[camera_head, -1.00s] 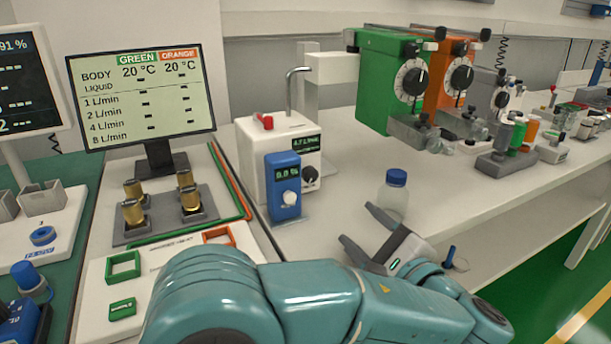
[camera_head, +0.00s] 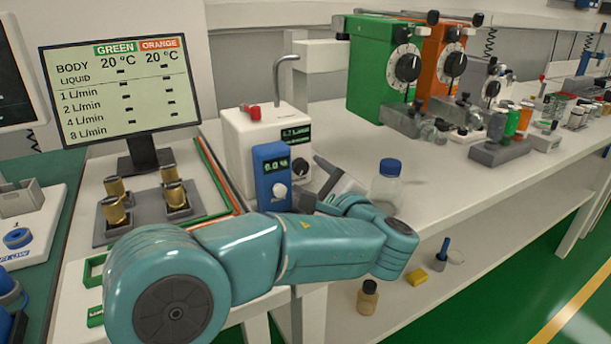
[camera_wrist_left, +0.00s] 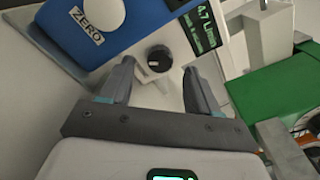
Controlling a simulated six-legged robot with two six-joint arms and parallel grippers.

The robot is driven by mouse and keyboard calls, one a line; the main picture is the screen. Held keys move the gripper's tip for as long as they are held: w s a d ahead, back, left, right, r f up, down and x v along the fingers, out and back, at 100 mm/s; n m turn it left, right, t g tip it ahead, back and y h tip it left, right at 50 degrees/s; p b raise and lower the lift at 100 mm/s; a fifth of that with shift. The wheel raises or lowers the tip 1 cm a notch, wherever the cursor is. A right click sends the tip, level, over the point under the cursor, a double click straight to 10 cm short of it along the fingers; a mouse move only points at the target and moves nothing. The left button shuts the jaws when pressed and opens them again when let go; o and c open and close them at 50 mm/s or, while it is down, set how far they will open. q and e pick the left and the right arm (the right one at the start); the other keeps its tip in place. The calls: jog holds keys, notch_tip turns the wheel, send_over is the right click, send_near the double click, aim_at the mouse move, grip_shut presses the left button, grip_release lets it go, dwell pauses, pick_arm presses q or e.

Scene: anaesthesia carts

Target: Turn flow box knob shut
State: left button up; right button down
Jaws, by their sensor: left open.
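The flow box (camera_head: 238,140) is a white box with a red part and a bent metal pipe on top. Its black knob (camera_head: 300,168) is on the front, below a small green-lit display. In the left wrist view the knob (camera_wrist_left: 159,58) lies between and just beyond my fingertips, with a display beside it starting 4.7. My left gripper (camera_head: 314,180) is open and empty in front of the flow box, one finger on each side of the knob in the wrist view. I cannot tell whether a finger touches it. My right gripper is out of view.
A blue meter (camera_head: 272,170) with a white button marked ZERO stands directly left of the knob, close to the left finger. A blue-capped bottle (camera_head: 387,182) stands right of my gripper. Green (camera_head: 375,68) and orange vaporizers with dials are farther right.

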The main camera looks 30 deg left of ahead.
aim_at(303, 169)
pick_arm(q)
jog(key=shift+x, duration=1.55)
jog(key=c, duration=1)
jog(key=shift+r+m+p, duration=0.25)
jog(key=shift+m+p, duration=0.35)
jog(key=shift+p, duration=0.3)
jog(key=shift+c, duration=0.2)
jog(key=m+p, duration=0.3)
jog(key=p, duration=0.1)
jog(key=shift+p, duration=0.4)
jog(key=shift+w+f+m+p, duration=0.1)
jog(key=shift+f+m+p, duration=0.1)
jog(key=shift+m+p, duration=1.2)
